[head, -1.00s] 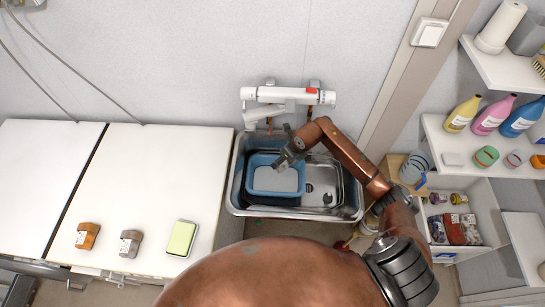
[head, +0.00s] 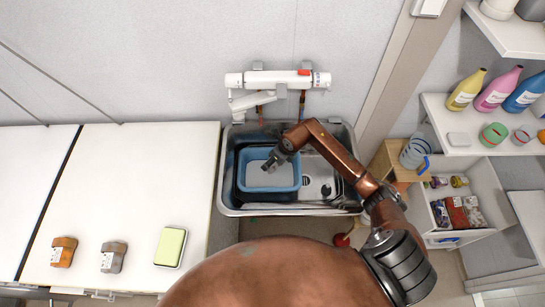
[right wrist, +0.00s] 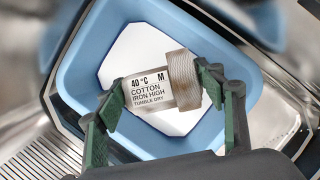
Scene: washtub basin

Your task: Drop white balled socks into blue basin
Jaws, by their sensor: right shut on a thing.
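The blue basin (head: 297,178) sits in the steel sink, with a flat white area on its floor. Its blue wall (right wrist: 78,80) also frames the right wrist view. My right gripper (head: 269,164) points down over the basin. In the right wrist view my right gripper (right wrist: 160,86) is shut on the white balled socks (right wrist: 152,92), its green fingers on either side. The socks show a printed care label and a beige ribbed band, and appear over the basin's opening. The head view does not show the socks clearly. My left gripper is not in view.
The steel sink (head: 333,205) surrounds the basin, with a white tap (head: 277,80) on the wall behind. Shelves with bottles (head: 497,90) stand at right.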

